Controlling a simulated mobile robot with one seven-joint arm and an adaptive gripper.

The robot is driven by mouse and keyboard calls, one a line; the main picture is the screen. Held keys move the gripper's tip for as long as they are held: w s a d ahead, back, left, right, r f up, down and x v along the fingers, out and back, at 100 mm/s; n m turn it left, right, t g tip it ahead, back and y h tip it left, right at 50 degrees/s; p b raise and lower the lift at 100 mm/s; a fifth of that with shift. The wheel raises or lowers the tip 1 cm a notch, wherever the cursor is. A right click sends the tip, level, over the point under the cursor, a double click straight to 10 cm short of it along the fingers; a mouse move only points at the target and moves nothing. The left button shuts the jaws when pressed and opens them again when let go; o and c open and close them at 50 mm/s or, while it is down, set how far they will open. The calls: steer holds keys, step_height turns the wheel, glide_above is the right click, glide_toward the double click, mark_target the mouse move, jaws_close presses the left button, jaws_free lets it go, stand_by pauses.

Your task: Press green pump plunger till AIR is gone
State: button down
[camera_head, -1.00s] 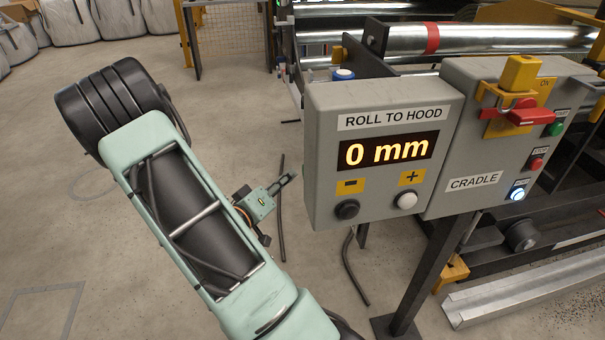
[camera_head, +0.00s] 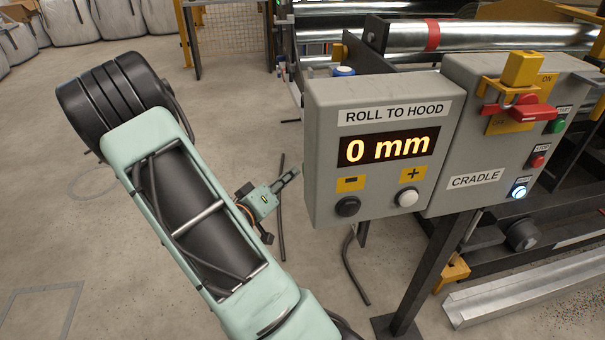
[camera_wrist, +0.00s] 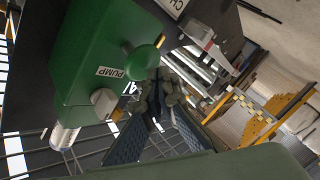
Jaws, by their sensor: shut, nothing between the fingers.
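The green pump box (camera_wrist: 95,60) fills the upper left of the wrist view, tilted, with a PUMP label. A round green plunger knob (camera_wrist: 141,61) sticks out from its side. My gripper (camera_wrist: 157,98) is shut and empty, its dark fingers just below the knob in the picture. I cannot tell whether they touch it. Behind the fingers, part of a dark panel with white letters (camera_wrist: 133,88) shows; the rest of the word is hidden. In the head view, part of my wrist end shows left of the grey control box; the pump is not visible there.

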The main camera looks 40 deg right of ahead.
steer(key=shift+s+d+b, duration=0.45)
steer(key=shift+d, duration=0.2)
steer(key=shift+s+d+b, duration=0.4)
steer(key=shift+d+b, duration=0.05)
steer(key=shift+d, duration=0.2)
stand_by(1.4)
steer(key=shift+a, duration=0.1)
steer(key=shift+w+a+b, duration=0.35)
steer(key=shift+w+a, duration=0.15)
steer(key=shift+a, duration=0.25)
steer(key=shift+w+a+b, duration=0.35)
steer(key=shift+w+a, duration=0.15)
steer(key=shift+a, duration=0.2)
steer(key=w+a, duration=0.1)
steer(key=a+b, duration=0.1)
steer(key=a, duration=0.1)
steer(key=w+a, duration=0.1)
steer(key=shift+w+a, duration=0.2)
steer(key=shift+w, duration=0.15)
stand_by(0.4)
